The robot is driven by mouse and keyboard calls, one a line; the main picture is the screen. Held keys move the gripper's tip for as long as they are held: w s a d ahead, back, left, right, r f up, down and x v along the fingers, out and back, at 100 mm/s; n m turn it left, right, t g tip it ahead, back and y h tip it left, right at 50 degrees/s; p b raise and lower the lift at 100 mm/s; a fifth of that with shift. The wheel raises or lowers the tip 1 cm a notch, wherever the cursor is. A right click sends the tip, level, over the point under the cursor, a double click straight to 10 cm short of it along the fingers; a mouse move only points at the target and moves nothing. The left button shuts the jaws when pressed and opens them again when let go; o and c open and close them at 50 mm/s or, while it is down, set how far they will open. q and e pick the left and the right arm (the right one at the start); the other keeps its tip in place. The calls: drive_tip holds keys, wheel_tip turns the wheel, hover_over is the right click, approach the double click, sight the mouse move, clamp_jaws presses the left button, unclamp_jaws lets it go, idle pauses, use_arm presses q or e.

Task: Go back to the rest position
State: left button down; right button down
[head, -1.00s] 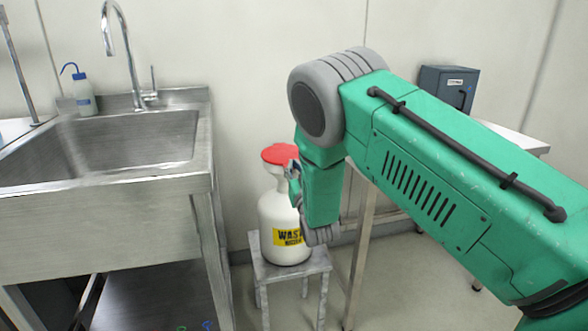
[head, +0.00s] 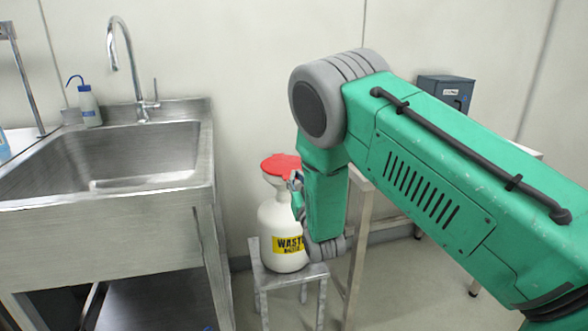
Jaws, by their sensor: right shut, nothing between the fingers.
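My right arm comes in from the right in the head view, its green forearm bending down at a grey joint. My right gripper (head: 297,182) shows only in small part beside the waste bottle's neck, mostly hidden behind my own arm link; it is shut and empty. I cannot tell whether it touches the bottle. The white waste bottle (head: 278,224) with a yellow label and a red lid (head: 281,163) stands upright on a small stool (head: 262,274). The lid looks tilted. My left gripper is not in view.
A steel sink (head: 120,165) with a tall tap (head: 137,70) stands at the left. A wash bottle (head: 88,105) stands on its back rim. A dark blue box (head: 446,93) sits at the back right, partly behind my arm. Floor shows at the lower right.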

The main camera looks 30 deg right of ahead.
drive_tip(key=s+a+f+n+g+y+p, duration=0.1)
drive_tip(key=s+a+f+g+y, duration=0.15)
drive_tip(key=s+f+g, duration=0.5)
drive_tip(key=s+a+f+n+g+y+p, duration=0.15)
drive_tip(key=s+a+f, duration=0.25)
drive_tip(key=s+f, duration=0.75)
drive_tip(key=s+a+f+g, duration=0.2)
drive_tip(key=s+g, duration=0.1)
drive_tip(key=s, duration=0.5)
drive_tip(key=s+a+f+n+g+y, duration=0.1)
drive_tip(key=s+f+g, duration=0.1)
drive_tip(key=s, duration=0.6)
drive_tip(key=s+a+f+g+y+p, duration=0.1)
drive_tip(key=s+a+f+g, duration=0.1)
drive_tip(key=s+g, duration=0.3)
drive_tip(key=s, duration=0.3)
drive_tip(key=shift+s+a+f, duration=0.2)
drive_tip(key=shift+s+a, duration=0.1)
drive_tip(key=shift+s, duration=0.05)
drive_tip(key=shift+n, duration=0.25)
